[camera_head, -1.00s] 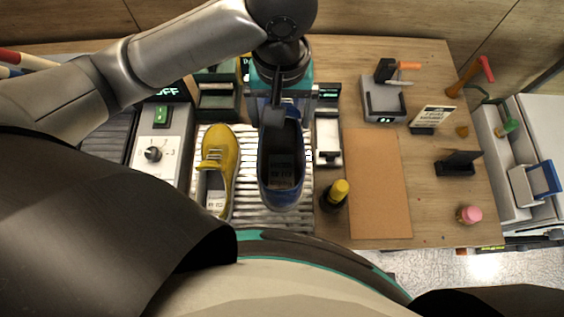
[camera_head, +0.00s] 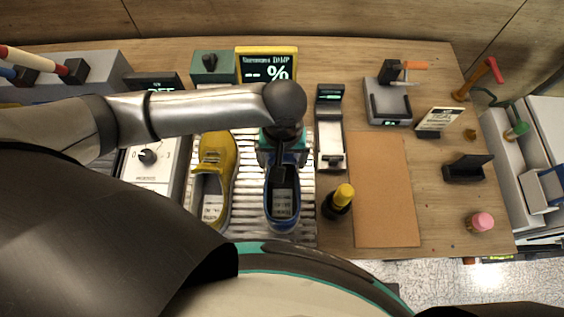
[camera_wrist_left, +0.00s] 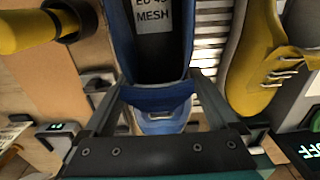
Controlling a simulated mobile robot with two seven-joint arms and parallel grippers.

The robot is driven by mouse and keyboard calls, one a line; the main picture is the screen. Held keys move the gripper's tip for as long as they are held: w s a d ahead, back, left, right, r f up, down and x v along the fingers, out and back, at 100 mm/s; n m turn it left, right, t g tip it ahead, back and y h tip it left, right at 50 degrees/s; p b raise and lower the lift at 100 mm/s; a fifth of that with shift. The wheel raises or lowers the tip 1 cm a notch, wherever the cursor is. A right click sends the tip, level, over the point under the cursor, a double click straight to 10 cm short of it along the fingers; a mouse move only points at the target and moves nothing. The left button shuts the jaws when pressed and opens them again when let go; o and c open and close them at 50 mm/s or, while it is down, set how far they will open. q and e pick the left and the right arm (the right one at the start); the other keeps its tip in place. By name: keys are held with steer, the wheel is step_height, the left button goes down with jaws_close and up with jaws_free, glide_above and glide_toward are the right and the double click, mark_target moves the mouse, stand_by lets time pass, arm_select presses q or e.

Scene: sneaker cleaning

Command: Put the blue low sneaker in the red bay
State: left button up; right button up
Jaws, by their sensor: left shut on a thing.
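The blue low sneaker (camera_head: 283,213) is in my left gripper (camera_head: 283,158), over the slatted white rack (camera_head: 250,215) and beside the yellow sneaker (camera_head: 213,165). In the left wrist view, the fingers of the left gripper (camera_wrist_left: 157,92) close on one end of the blue sneaker (camera_wrist_left: 152,65), and a label reading MESH shows inside it. I cannot tell whether its sole touches the slats. The yellow sneaker (camera_wrist_left: 265,50) stands apart from it. No bay that is clearly red shows. My right gripper is out of view.
A yellow-capped bottle (camera_head: 340,198) stands close right of the rack, next to a tan mat (camera_head: 382,195). A control box with a knob (camera_head: 150,160) is at the left. A damp display (camera_head: 267,65) stands behind. Red-tipped and blue-tipped rods (camera_head: 35,62) lie at the far left.

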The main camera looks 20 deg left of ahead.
arm_select(q)
steer(key=shift+f, duration=1.05)
steer(key=shift+f, duration=0.1)
steer(key=o, duration=1.4)
step_height(320, 180, up, 12)
steer(key=shift+d+r+p, duration=0.1)
steer(key=shift+p, duration=1)
